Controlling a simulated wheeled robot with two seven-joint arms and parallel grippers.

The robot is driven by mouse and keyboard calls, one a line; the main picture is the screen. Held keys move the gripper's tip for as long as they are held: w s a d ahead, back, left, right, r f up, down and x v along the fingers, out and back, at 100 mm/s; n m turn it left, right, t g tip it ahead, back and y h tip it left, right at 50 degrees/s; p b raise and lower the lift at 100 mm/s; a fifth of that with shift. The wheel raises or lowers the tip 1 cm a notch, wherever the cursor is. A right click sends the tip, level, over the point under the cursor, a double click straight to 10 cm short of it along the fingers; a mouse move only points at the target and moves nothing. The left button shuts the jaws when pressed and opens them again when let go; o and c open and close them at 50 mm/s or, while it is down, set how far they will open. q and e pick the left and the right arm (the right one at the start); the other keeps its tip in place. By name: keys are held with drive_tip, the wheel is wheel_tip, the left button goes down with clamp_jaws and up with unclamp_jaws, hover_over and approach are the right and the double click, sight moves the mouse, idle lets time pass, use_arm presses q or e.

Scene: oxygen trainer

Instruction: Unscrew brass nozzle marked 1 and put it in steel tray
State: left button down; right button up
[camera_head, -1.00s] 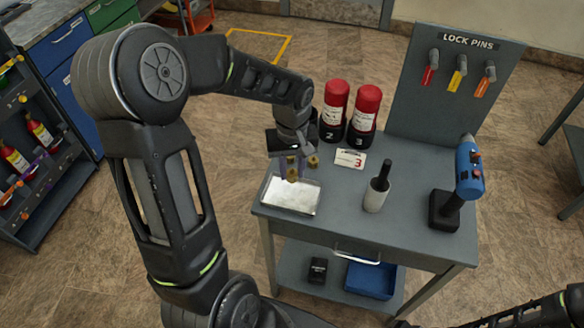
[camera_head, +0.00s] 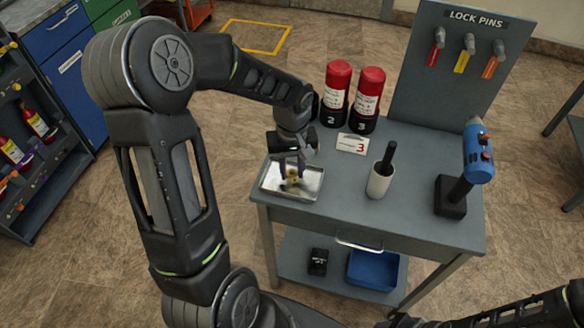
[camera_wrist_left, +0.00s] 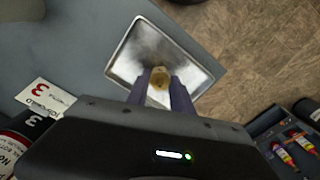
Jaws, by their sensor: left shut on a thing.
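My left gripper (camera_head: 289,170) is shut on a small brass nozzle (camera_head: 292,180), over the middle of the shiny steel tray (camera_head: 272,191). In the left wrist view the brass nozzle (camera_wrist_left: 160,82) sits between the two fingertips, with the tray (camera_wrist_left: 190,59) right behind it. I cannot tell whether the nozzle touches the tray floor. No mark on the nozzle is readable. My right gripper is outside the views.
Two red bottles marked 2 (camera_head: 336,90) and 3 (camera_head: 367,98) stand behind the tray, near a card marked 3 (camera_head: 352,144). A white cup (camera_head: 380,182), a blue tool on a stand (camera_head: 477,155) and the lock pins board (camera_head: 452,75) are to the right.

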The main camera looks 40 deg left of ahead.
use_arm(q)
drive_tip(key=shift+f+b, duration=0.45)
drive_tip(key=shift+f, duration=0.05)
drive_tip(key=c, duration=1)
unclamp_jaws()
drive_tip(key=shift+c, duration=0.2)
wheel_tip(320, 180, up, 8)
drive_tip(key=shift+f+b, duration=0.1)
drive_tip(key=shift+b, duration=0.25)
idle(0.3)
